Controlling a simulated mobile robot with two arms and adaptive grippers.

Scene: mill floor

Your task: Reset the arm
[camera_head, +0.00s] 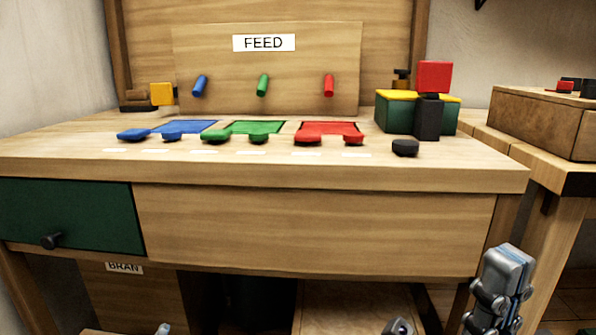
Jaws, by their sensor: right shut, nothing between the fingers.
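My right gripper (507,262) is at the lower right, in front of the bench's right end. It points up, its fingers are together and nothing is between them. It is apart from the bench (315,230). A small grey tip at the bottom edge, left of centre, looks like part of my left gripper (163,329). Too little of it shows to tell its state. A dark rounded part at the bottom, right of centre, looks like mine.
The bench top holds blue (185,127), green (255,128) and red (330,131) pieces below a FEED board (265,75). A green-and-yellow box (397,112) and a red block (433,77) stand at right. A green drawer (70,215) is shut. Another table (545,165) stands right.

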